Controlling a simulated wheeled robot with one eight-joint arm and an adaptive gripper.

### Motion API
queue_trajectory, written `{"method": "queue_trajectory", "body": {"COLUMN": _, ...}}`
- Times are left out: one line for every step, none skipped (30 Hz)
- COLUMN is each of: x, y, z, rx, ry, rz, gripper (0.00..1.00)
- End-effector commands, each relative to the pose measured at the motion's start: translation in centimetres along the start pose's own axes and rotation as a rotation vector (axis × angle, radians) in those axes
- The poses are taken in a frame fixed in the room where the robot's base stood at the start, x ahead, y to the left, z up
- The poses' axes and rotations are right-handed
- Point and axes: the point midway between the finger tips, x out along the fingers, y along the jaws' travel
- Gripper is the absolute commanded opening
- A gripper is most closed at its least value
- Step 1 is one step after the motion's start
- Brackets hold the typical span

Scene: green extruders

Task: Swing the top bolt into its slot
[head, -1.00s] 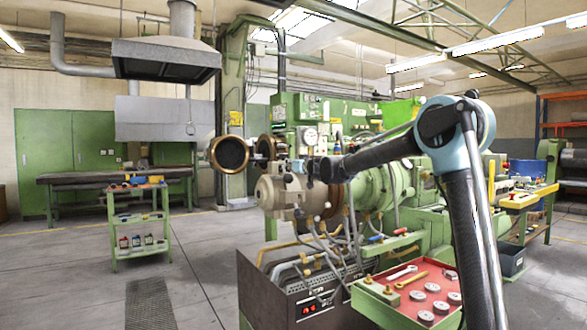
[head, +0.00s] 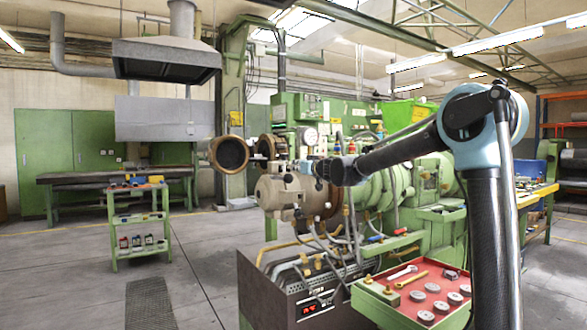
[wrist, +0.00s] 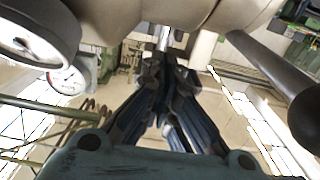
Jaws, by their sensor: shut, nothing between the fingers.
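The extruder's beige clamp head (head: 285,192) stands at the centre of the head view. My gripper (head: 308,167) is at its upper right side, small and partly lost against the machine. In the wrist view my gripper (wrist: 166,62) has its dark fingers together, with nothing between them. A pale metal shaft (wrist: 165,38) shows just beyond the fingertips, beside the beige metal body (wrist: 235,18). A grey rod with a dark round end (wrist: 275,68) is at the right, apart from the fingers. I cannot tell which of these is the top bolt; its slot is not clearly visible.
White dial gauges (wrist: 30,35) are close at the wrist view's left. The hinged round die (head: 230,154) stands open at left. A red tool tray (head: 415,290) and control box (head: 300,295) are below. The floor at left is clear around a green cart (head: 138,220).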

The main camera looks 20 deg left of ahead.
Motion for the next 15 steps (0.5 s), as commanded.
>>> {"method": "queue_trajectory", "body": {"x": -0.1, "y": 0.0, "z": 0.0, "rx": 0.0, "ry": 0.0, "rz": 0.0, "gripper": 0.0}}
{"method": "queue_trajectory", "body": {"x": -0.1, "y": 0.0, "z": 0.0, "rx": 0.0, "ry": 0.0, "rz": 0.0, "gripper": 0.0}}
{"method": "queue_trajectory", "body": {"x": -0.2, "y": 0.0, "z": 0.0, "rx": 0.0, "ry": 0.0, "rz": 0.0, "gripper": 0.0}}
{"method": "queue_trajectory", "body": {"x": -0.3, "y": 0.0, "z": 0.0, "rx": 0.0, "ry": 0.0, "rz": 0.0, "gripper": 0.0}}
{"method": "queue_trajectory", "body": {"x": -0.5, "y": 0.0, "z": 0.0, "rx": 0.0, "ry": 0.0, "rz": 0.0, "gripper": 0.0}}
{"method": "queue_trajectory", "body": {"x": -0.7, "y": 0.0, "z": 0.0, "rx": 0.0, "ry": 0.0, "rz": 0.0, "gripper": 0.0}}
{"method": "queue_trajectory", "body": {"x": -0.9, "y": 0.0, "z": 0.0, "rx": 0.0, "ry": 0.0, "rz": 0.0, "gripper": 0.0}}
{"method": "queue_trajectory", "body": {"x": -1.2, "y": 0.0, "z": 0.0, "rx": 0.0, "ry": 0.0, "rz": 0.0, "gripper": 0.0}}
{"method": "queue_trajectory", "body": {"x": -1.5, "y": 0.0, "z": 0.0, "rx": 0.0, "ry": 0.0, "rz": 0.0, "gripper": 0.0}}
{"method": "queue_trajectory", "body": {"x": -1.8, "y": 0.0, "z": 0.0, "rx": 0.0, "ry": 0.0, "rz": 0.0, "gripper": 0.0}}
{"method": "queue_trajectory", "body": {"x": -2.0, "y": 0.0, "z": 0.0, "rx": 0.0, "ry": 0.0, "rz": 0.0, "gripper": 0.0}}
{"method": "queue_trajectory", "body": {"x": -2.3, "y": 0.0, "z": 0.0, "rx": 0.0, "ry": 0.0, "rz": 0.001, "gripper": 0.0}}
{"method": "queue_trajectory", "body": {"x": -2.6, "y": 0.1, "z": 0.0, "rx": 0.0, "ry": 0.0, "rz": 0.001, "gripper": 0.0}}
{"method": "queue_trajectory", "body": {"x": -2.8, "y": 0.1, "z": 0.0, "rx": 0.0, "ry": 0.0, "rz": 0.001, "gripper": 0.0}}
{"method": "queue_trajectory", "body": {"x": -3.1, "y": 0.1, "z": 0.0, "rx": 0.0, "ry": 0.0, "rz": 0.001, "gripper": 0.0}}
